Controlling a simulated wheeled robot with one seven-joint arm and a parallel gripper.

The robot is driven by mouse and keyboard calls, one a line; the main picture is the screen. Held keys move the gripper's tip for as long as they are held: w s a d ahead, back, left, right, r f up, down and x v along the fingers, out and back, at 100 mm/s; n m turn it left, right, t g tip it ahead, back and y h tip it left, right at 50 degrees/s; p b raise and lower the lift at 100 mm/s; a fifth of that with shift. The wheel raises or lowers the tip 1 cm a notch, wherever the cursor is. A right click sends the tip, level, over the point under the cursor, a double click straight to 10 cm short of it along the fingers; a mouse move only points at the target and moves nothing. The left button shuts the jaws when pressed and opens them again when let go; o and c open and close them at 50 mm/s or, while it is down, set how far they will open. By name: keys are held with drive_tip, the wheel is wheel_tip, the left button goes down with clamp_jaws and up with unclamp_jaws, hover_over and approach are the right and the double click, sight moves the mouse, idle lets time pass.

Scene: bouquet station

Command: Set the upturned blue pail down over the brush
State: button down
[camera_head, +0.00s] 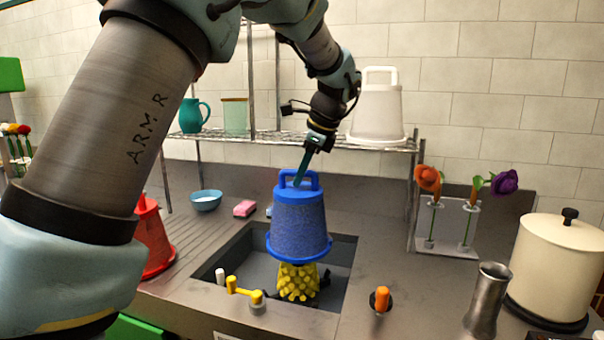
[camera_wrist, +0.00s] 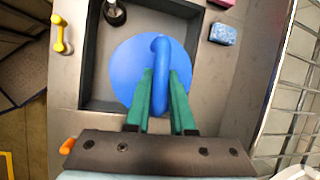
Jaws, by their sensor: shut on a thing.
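My gripper (camera_head: 303,168) is shut on the handle of the upturned blue pail (camera_head: 299,226), which hangs upright over the sink (camera_head: 233,266). In the wrist view, the green fingers (camera_wrist: 161,95) close on the handle from both sides and the pail's round blue base (camera_wrist: 133,65) faces the camera. The yellow bristly brush (camera_head: 298,282) stands in the sink just below the pail's rim. The rim hides its top in the head view, and I cannot tell whether they touch. The brush is hidden under the pail in the wrist view.
A red pail (camera_head: 152,238) is on the left. A white pail (camera_head: 377,108) stands on the rack (camera_head: 290,141). A steel vase (camera_head: 487,299) and flower holder (camera_head: 448,228) are on the right.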

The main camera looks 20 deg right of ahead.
sight(304, 191)
drive_tip(key=shift+w+f+b, duration=0.1)
drive_tip(key=shift+f+b, duration=0.95)
drive_tip(key=shift+f, duration=1.9)
drive_tip(key=shift+p, duration=0.4)
drive_tip(key=shift+f, duration=0.3)
drive_tip(key=shift+f+b, duration=0.65)
drive_tip(key=shift+f, duration=1.2)
drive_tip(key=shift+f+b, duration=0.55)
drive_tip(key=shift+f, duration=1)
